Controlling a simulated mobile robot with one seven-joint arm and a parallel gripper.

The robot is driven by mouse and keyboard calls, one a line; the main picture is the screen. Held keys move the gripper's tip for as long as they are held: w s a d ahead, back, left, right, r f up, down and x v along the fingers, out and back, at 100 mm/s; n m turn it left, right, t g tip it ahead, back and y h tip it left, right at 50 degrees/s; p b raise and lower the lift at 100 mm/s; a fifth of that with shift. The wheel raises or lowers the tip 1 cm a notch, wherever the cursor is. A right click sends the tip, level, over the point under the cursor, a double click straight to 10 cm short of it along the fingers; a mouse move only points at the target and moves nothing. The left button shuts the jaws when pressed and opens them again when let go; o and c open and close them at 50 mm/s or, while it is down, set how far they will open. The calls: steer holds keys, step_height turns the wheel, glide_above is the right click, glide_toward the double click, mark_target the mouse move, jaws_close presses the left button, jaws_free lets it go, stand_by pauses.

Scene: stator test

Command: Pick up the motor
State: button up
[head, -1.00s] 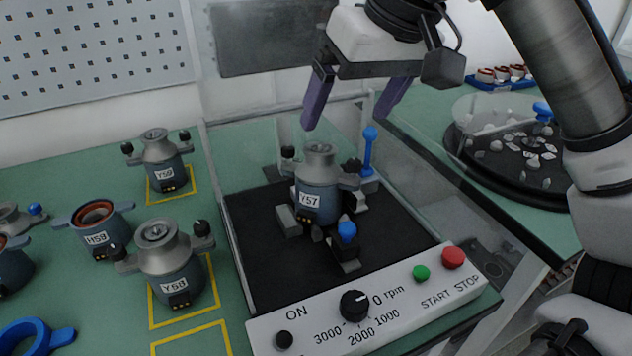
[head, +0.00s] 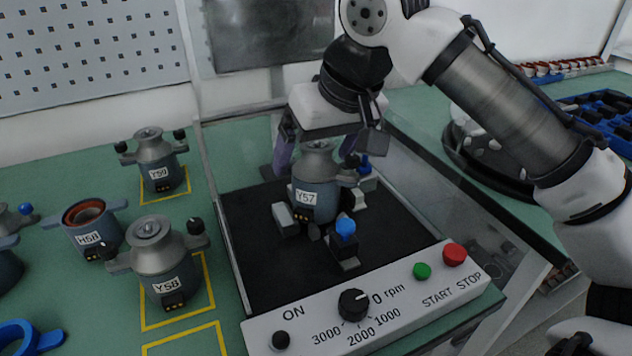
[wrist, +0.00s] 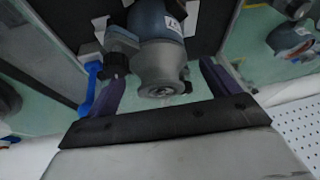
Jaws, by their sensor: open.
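The motor (head: 316,192) labelled Y57 stands upright on the black bed of the test station, between clamp blocks. My gripper (head: 318,152) is above and around its top in the head view, with a purple finger on the left side; the other finger is mostly hidden. In the wrist view, the motor (wrist: 160,62) lies between the two open purple fingers of my gripper (wrist: 162,82), with a gap on each side. The fingers do not visibly touch it.
A blue-topped clamp (head: 345,238) stands in front of the motor. The control panel (head: 365,300) runs along the station's front, and clear walls flank the bed. Motors Y58 (head: 160,262) and Y59 (head: 153,160) and housing H58 (head: 92,228) stand on the green table at left.

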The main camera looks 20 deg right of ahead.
steer(key=c, duration=1.8)
steer(key=shift+r, duration=0.1)
